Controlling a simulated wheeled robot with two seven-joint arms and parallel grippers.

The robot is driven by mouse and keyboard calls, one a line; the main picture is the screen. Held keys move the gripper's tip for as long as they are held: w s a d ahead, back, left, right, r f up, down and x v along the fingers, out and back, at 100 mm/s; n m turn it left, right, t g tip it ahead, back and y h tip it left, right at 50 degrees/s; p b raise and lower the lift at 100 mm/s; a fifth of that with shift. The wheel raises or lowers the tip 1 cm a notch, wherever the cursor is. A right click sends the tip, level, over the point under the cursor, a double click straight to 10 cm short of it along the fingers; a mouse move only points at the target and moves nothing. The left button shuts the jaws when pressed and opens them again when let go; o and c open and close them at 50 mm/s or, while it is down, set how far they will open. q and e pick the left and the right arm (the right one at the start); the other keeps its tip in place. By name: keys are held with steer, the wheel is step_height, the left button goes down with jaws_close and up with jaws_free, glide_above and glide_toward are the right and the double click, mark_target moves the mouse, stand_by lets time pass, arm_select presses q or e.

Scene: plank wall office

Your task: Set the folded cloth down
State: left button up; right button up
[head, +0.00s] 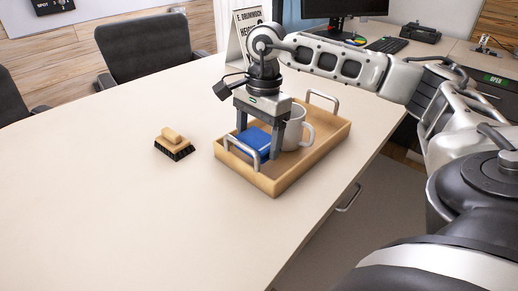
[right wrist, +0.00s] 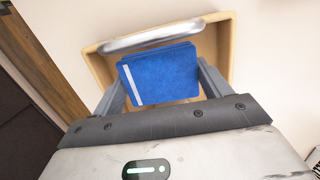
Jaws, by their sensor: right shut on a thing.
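The folded cloth (head: 254,141) is blue, with a pale stripe along one edge in the right wrist view (right wrist: 162,75). It is inside the wooden tray (head: 276,187), near the tray's front-left end. My right gripper (head: 259,150) points down over the tray and is shut on the cloth, one finger on each side. I cannot tell whether the cloth touches the tray floor. A white mug (head: 296,128) stands in the tray just behind the gripper, partly hidden by it. My left gripper is not in view.
The tray has metal handles at both ends; the near handle (head: 243,150) is close to the cloth. A wooden brush (head: 174,144) lies on the table left of the tray. The table (head: 130,215) is clear at the front left. A monitor and keyboard (head: 387,45) stand behind.

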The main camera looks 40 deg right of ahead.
step_height(320, 180, down, 3)
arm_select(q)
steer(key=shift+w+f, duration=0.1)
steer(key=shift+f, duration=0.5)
arm_select(e)
steer(key=shift+f, duration=0.2)
arm_select(q)
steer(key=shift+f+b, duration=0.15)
steer(key=shift+b, duration=0.2)
arm_select(e)
steer(key=shift+f, duration=0.2)
steer(key=o, duration=1)
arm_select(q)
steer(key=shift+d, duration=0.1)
arm_select(e)
steer(key=shift+o, duration=0.2)
